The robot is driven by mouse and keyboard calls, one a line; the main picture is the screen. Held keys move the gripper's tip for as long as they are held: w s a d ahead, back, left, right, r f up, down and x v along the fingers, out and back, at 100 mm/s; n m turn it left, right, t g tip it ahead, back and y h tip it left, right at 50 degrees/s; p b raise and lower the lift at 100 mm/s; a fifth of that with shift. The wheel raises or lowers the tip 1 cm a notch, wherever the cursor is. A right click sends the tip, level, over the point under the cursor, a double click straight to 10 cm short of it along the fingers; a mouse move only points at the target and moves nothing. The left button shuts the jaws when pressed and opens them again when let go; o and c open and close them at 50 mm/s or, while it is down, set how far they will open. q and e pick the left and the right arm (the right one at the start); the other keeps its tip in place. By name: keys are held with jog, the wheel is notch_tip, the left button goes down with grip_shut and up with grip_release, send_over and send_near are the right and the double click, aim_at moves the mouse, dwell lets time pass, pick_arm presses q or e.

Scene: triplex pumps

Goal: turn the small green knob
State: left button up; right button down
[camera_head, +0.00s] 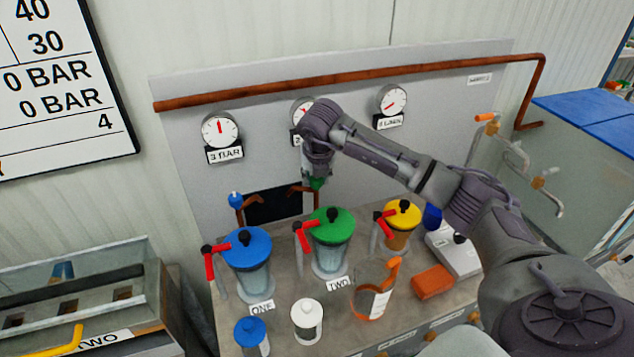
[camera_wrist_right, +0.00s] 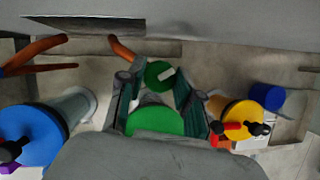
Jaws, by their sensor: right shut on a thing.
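The small green knob (camera_head: 317,183) shows just under my right gripper (camera_head: 316,170), above and behind the green-lidded pump (camera_head: 333,228). In the right wrist view, the knob (camera_wrist_right: 158,74) is a green disc with a white mark, between the two fingers of my right gripper (camera_wrist_right: 157,83). The gripper is shut on it, pointing down from above. The green lid (camera_wrist_right: 155,120) shows below the knob, nearer the wrist. In the head view, the gripper and wrist hide part of the knob. My left gripper is not in view.
A blue-lidded pump (camera_head: 246,248) stands left and a yellow-lidded pump (camera_head: 403,216) right, both with red handles. A small blue knob (camera_head: 235,199) is at left. A white bottle (camera_head: 306,318), blue bottle (camera_head: 251,336) and clear jug (camera_head: 375,288) stand in front. Gauges line the back panel (camera_head: 263,170).

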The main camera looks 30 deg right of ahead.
jog(key=m+b, duration=0.1)
jog(key=m, duration=0.1)
jog(key=m+g+h+b, duration=0.1)
jog(key=m, duration=0.2)
jog(key=shift+w+h, duration=0.15)
jog(key=shift+h, duration=0.15)
jog(key=shift+r, duration=0.1)
dwell(0.3)
jog(key=c, duration=0.8)
grip_release()
jog(key=shift+a, duration=0.1)
jog(key=v, duration=1.2)
jog(key=shift+w, duration=0.15)
